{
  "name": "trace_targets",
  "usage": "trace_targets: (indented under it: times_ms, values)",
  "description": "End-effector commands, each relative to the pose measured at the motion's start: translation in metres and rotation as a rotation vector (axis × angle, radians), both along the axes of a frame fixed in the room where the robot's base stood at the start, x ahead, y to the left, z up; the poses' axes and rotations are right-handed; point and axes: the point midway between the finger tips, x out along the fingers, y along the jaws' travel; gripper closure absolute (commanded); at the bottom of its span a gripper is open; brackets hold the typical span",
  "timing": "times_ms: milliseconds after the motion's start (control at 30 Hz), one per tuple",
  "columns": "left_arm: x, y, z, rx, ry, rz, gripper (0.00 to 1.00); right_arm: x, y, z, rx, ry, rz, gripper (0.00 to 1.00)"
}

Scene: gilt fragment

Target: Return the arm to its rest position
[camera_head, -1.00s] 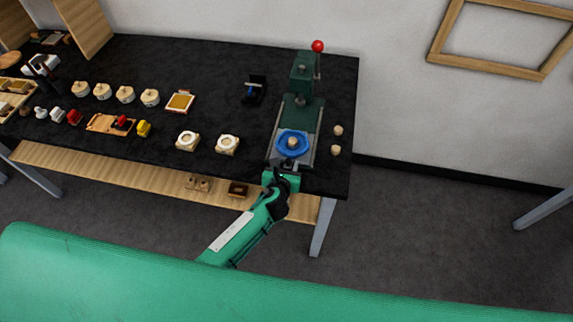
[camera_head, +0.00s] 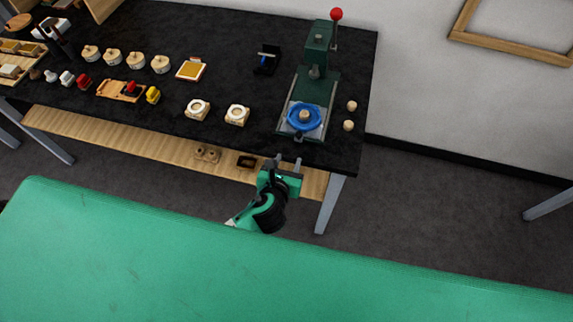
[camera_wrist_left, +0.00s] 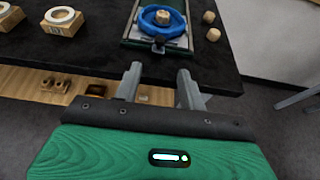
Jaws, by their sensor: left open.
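My left gripper (camera_head: 287,164) is open and empty, in front of the black table's front edge near its right end. In the left wrist view its two grey fingers (camera_wrist_left: 160,86) stand apart with nothing between them. The arm behind it is mostly hidden by my green body at the bottom. A dark green press (camera_head: 317,75) with a red ball knob stands on the table (camera_head: 225,60) beyond the gripper. A blue ring (camera_head: 304,117) with a pale round piece in its middle sits on the press base. My right gripper is out of view.
Two small pale knobs (camera_head: 350,115) lie right of the press. Two round pieces on wooden blocks (camera_head: 237,115) stand left of it. A wooden shelf (camera_head: 130,135) runs under the table. Open floor (camera_head: 440,215) lies to the right.

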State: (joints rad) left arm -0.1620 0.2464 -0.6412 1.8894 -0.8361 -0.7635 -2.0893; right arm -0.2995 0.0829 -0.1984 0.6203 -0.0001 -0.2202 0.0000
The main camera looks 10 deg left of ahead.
Motion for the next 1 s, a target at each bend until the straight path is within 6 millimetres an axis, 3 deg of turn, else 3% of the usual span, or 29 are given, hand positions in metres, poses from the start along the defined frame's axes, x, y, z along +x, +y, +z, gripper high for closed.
trace_targets:
  times_ms: [300, 733, 867, 967, 1000]
  values:
    - [-0.007, 0.0, 0.003, 0.001, 0.0, 0.0, 0.59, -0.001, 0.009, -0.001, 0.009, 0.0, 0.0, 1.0]
    - [-0.007, 0.001, -0.001, -0.008, 0.006, 0.004, 0.59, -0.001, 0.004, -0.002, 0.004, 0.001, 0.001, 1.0]
    - [-0.008, 0.008, -0.038, -0.098, 0.072, 0.051, 0.59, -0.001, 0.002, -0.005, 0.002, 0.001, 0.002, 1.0]
    - [-0.016, 0.02, -0.097, -0.255, 0.176, 0.146, 0.59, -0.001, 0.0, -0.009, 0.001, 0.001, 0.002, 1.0]
    - [-0.022, 0.026, -0.124, -0.333, 0.225, 0.202, 0.59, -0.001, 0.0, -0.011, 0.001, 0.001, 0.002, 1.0]
